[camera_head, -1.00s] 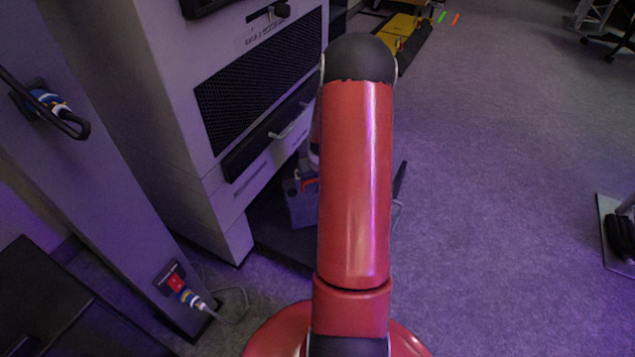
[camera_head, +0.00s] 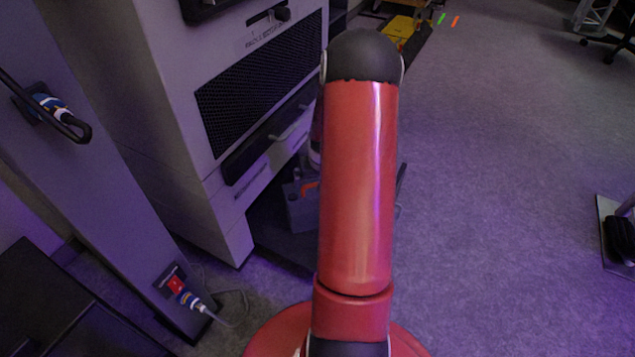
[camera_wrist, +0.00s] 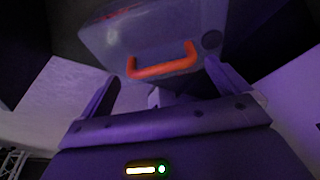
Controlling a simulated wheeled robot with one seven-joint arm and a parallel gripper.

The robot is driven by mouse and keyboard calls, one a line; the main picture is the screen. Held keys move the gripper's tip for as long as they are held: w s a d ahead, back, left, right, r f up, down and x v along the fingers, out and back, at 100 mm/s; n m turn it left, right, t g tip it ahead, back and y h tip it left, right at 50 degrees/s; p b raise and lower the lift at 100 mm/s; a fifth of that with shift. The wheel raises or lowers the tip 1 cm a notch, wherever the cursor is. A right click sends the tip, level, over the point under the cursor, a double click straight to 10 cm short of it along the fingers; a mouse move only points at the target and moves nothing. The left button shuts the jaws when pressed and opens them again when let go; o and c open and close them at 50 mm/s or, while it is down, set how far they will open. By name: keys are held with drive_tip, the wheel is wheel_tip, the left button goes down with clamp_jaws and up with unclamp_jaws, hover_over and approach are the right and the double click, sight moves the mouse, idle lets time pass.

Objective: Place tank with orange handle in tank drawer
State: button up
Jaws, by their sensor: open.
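The grey tank (camera_head: 301,214) stands low in front of the cabinet in the head view, partly hidden behind my red arm. Its orange handle (camera_head: 308,187) shows on its top. In the wrist view the tank (camera_wrist: 150,28) fills the upper middle, with the orange handle (camera_wrist: 162,65) facing my gripper. My gripper (camera_wrist: 161,76) is open, one finger to each side of the handle in the picture. I cannot tell whether the fingers touch it. In the head view my arm hides the gripper. Which front panel is the tank drawer is not clear.
The grey cabinet (camera_head: 180,140) has a black mesh panel (camera_head: 262,85) and a dark front with a handle (camera_head: 290,128). A dark flat surface (camera_head: 275,235) lies under the tank. A post with a red switch (camera_head: 175,284) stands at left. The carpet at right is mostly clear.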

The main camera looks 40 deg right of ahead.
drive_tip(key=s+a+r+n+p, duration=0.15)
drive_tip(key=a+r, duration=0.35)
drive_tip(key=r, duration=0.5)
drive_tip(key=s+a+r, duration=0.2)
drive_tip(key=a+r, duration=0.4)
drive_tip(key=r, duration=0.3)
drive_tip(key=s+a+r+n+t, duration=0.1)
drive_tip(key=s+a+r, duration=0.4)
drive_tip(key=s+a, duration=0.3)
drive_tip(key=s+a+r+n+t+y, duration=0.1)
drive_tip(key=s+a+r+n, duration=0.1)
drive_tip(key=s+a+r, duration=0.4)
drive_tip(key=s+a, duration=0.2)
drive_tip(key=a, duration=0.2)
drive_tip(key=shift+r+t, duration=0.2)
drive_tip(key=shift+t, duration=0.1)
drive_tip(key=shift+s+n, duration=0.1)
drive_tip(key=shift+n, duration=0.15)
